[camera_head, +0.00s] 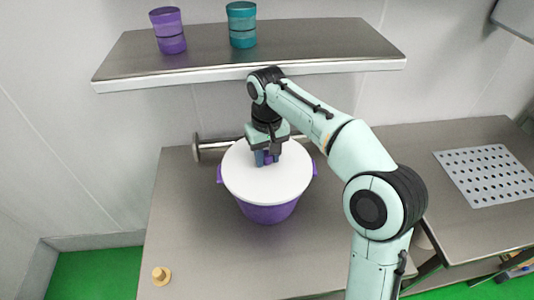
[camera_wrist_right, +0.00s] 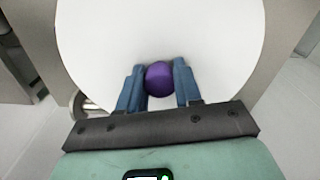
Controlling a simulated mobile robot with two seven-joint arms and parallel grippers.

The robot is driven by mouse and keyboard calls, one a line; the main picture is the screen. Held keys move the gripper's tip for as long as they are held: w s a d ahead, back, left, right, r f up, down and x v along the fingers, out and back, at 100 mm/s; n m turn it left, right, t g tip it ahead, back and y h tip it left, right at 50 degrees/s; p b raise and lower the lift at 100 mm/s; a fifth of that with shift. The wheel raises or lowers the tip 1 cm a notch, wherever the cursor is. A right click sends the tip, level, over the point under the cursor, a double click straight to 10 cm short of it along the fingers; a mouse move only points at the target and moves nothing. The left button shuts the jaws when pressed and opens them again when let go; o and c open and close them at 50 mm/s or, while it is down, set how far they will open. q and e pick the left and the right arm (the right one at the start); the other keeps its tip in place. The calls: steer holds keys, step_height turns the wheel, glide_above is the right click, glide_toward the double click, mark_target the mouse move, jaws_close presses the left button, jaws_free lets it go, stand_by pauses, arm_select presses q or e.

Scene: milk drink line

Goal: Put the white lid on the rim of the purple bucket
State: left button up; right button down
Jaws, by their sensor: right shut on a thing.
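The white lid (camera_head: 266,183) lies over the top of the purple bucket (camera_head: 268,213) on the metal table. It looks about level, and I cannot tell whether it is seated on the rim all round. My right gripper (camera_head: 266,158) is above the lid and shut on its purple knob. In the right wrist view the knob (camera_wrist_right: 159,78) sits between the two blue fingers of the gripper (camera_wrist_right: 158,84), with the white lid (camera_wrist_right: 100,40) beyond. The bucket's rim is hidden under the lid. My left gripper is not in view.
A shelf (camera_head: 330,45) above the table holds purple cups (camera_head: 168,30) and teal cups (camera_head: 242,24). A metal pipe (camera_head: 212,147) runs behind the bucket. A small yellow knobbed piece (camera_head: 161,276) lies at the front left. A perforated plate (camera_head: 487,175) is at the right.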

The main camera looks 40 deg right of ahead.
mark_target(267, 154)
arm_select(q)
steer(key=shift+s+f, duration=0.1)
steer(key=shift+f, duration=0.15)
arm_select(e)
steer(key=shift+f, duration=0.35)
steer(key=c, duration=0.7)
jaws_free()
step_height(267, 154, up, 7)
steer(key=shift+r+p, duration=0.2)
steer(key=shift+p, duration=0.85)
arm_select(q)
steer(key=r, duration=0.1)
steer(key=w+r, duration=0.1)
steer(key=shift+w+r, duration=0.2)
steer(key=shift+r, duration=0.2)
